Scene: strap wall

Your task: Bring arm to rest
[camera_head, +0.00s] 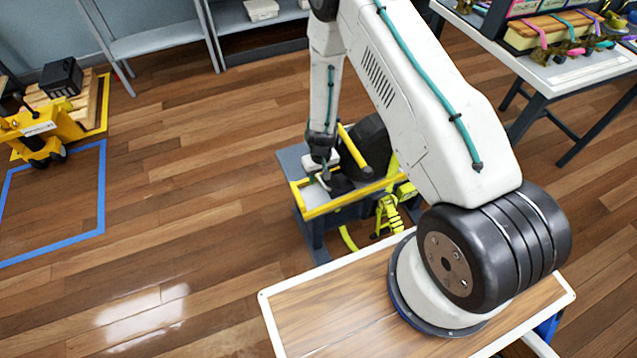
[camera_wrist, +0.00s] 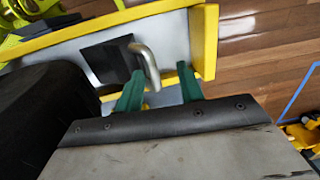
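My arm (camera_head: 420,90) reaches from its base at the lower right, up and over, then down to a grey bench with yellow edges (camera_head: 335,207). In the wrist view, the two green fingers of my gripper (camera_wrist: 161,88) stand apart, with a gap between them. A bent pale metal handle (camera_wrist: 149,62) on a black plate (camera_wrist: 107,61) is close to the left finger; I cannot tell whether they touch. The gripper is low over the bench and small in the head view. The bench's yellow rim (camera_wrist: 210,45) lies just beyond the right finger.
A large black rounded body (camera_wrist: 40,115) is close on the left in the wrist view. Yellow equipment (camera_head: 42,125) stands at the far left near blue floor tape (camera_head: 103,190). A table (camera_head: 560,75) with straps stands upper right. The wooden floor at left is mostly clear.

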